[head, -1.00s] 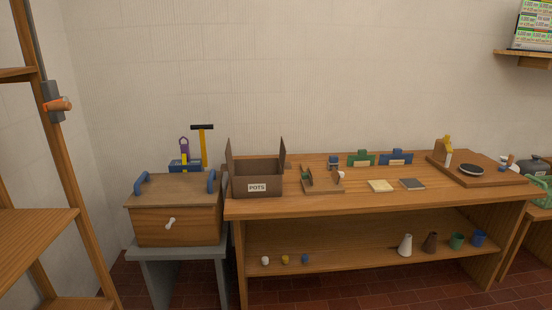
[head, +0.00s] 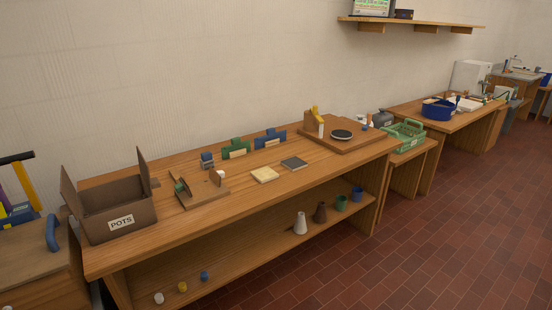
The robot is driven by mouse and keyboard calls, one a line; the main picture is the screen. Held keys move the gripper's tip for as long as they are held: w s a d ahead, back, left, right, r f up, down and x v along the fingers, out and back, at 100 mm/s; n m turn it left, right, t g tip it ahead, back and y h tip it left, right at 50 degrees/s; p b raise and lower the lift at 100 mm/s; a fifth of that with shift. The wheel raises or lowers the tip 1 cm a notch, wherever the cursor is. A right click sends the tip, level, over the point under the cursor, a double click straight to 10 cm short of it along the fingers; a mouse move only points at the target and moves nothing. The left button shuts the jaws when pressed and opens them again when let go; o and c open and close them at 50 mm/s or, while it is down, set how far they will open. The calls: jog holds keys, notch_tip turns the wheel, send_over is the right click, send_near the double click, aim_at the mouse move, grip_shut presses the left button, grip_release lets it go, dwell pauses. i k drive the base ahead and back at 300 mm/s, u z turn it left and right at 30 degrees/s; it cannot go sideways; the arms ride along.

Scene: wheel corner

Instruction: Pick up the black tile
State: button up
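A dark grey-black square tile (head: 294,163) lies flat on the wooden workbench (head: 150,240), near its front edge. A cream tile (head: 265,175) lies just to its left, a small gap apart. My gripper is not in view, so its state does not show.
On the bench stand an open box marked POTS (head: 118,207), a small wooden stand (head: 203,189), green (head: 235,148) and blue (head: 270,138) holders, and a board with a black disc (head: 341,134). The lower shelf holds several small pots. Red tiled floor (head: 400,240) in front is clear.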

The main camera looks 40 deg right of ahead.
aim_at(294, 164)
jog(key=z, duration=0.25)
jog(key=i, duration=1.2)
jog(key=z, duration=0.2)
